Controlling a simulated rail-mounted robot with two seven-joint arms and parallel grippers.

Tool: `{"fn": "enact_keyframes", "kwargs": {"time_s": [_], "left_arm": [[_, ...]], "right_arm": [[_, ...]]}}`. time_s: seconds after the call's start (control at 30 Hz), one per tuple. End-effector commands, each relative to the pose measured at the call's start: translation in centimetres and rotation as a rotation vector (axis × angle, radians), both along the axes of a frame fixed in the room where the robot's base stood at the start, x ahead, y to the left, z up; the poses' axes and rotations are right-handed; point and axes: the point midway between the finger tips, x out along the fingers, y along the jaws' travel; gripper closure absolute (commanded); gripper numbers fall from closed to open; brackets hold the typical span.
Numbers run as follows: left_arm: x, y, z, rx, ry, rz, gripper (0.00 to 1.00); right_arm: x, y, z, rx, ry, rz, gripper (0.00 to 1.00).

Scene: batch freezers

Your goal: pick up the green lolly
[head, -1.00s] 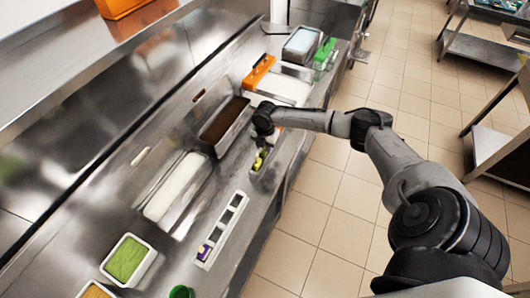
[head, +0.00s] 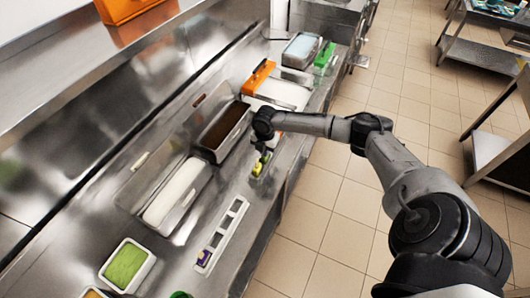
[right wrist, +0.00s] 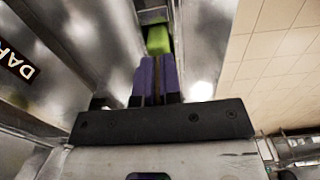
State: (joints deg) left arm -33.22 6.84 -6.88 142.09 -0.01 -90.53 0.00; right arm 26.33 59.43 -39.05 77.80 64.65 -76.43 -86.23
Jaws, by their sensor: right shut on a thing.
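The green lolly (right wrist: 158,40) shows as a bright green block at the fingertips in the right wrist view. In the head view it is a small yellow-green patch (head: 257,168) just below my right gripper (head: 264,152), near the counter's front edge. My right gripper, with purple fingers in the right wrist view (right wrist: 157,64), is shut on it. Its lower part and any gap to the counter are hard to make out. My left gripper is not in view.
A slotted pale rack (head: 237,207) with a purple-and-yellow item (head: 204,258) lies nearer on the steel counter. Behind my gripper are a brown-filled tub (head: 222,128) and a white-filled tub (head: 172,192). A green-filled tub (head: 126,265) stands lower left. An orange-handled item (head: 258,77) lies farther along.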

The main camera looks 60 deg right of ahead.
Motion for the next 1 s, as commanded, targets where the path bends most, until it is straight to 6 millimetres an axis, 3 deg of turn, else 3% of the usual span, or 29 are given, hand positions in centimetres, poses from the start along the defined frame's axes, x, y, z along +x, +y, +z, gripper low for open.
{"fn": "enact_keyframes", "kwargs": {"time_s": [0.3, 0.7, 1.0], "left_arm": [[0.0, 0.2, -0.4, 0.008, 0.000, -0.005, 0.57], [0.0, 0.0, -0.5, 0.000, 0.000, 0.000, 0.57], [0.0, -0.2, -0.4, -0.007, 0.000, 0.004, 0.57]], "right_arm": [[0.1, -0.1, 3.8, -0.001, -0.004, 0.001, 1.00], [-7.2, -0.1, 7.9, -0.005, 0.005, 0.002, 1.00], [-10.3, 0.0, 10.0, -0.003, 0.002, 0.001, 1.00]]}}
